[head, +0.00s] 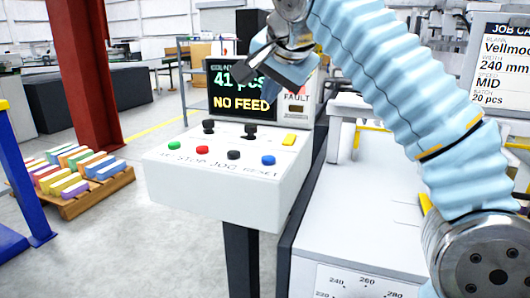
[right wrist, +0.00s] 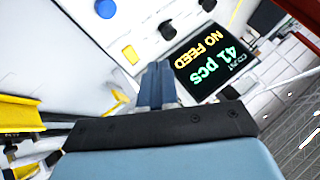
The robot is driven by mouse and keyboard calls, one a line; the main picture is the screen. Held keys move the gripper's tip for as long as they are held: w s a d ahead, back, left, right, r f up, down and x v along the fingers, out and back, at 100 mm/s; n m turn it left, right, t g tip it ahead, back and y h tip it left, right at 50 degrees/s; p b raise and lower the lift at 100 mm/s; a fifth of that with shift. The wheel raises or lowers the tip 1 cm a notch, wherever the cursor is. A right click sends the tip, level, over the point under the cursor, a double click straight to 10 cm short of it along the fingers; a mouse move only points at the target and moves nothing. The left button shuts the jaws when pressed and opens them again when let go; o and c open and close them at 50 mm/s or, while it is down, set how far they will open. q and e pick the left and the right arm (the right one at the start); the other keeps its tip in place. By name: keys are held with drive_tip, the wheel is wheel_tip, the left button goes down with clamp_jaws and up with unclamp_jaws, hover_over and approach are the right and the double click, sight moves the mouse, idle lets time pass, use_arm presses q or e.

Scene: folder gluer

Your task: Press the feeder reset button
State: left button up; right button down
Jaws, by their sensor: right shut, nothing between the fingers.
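The feeder control box (head: 215,195) stands on a dark post in the head view. Its sloped top carries a green, a red, a black and a blue button in a row. The blue button (head: 268,160) is rightmost, above the word RESET; it also shows in the right wrist view (right wrist: 105,8). The screen (head: 237,92) behind reads 41 pcs and NO FEED. My right gripper (head: 262,76) hangs in front of the screen, above and behind the buttons, apart from them. In the right wrist view its fingers (right wrist: 156,84) are shut and empty. My left gripper is out of view.
Two black knobs (head: 208,126) and a yellow switch (head: 289,139) sit behind the button row. A FAULT panel (head: 296,100) adjoins the screen. The white machine (head: 345,215) stands to the right. A pallet of coloured stacks (head: 78,180) and a red column (head: 88,75) are left.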

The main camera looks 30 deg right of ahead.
drive_tip(key=shift+f, duration=0.1)
drive_tip(key=b, duration=0.4)
hover_over(271, 159)
wheel_tip(271, 159, down, 7)
drive_tip(key=shift+r, duration=0.15)
drive_tip(key=shift+f+b, duration=0.65)
drive_tip(key=shift+f, duration=0.35)
idle(1.1)
drive_tip(key=shift+f, duration=0.35)
drive_tip(key=shift+f+b, duration=0.5)
drive_tip(key=shift+b, duration=0.15)
idle(0.4)
drive_tip(key=shift+r, duration=0.1)
drive_tip(key=shift+r+p, duration=0.8)
drive_tip(key=shift+p, duration=0.1)
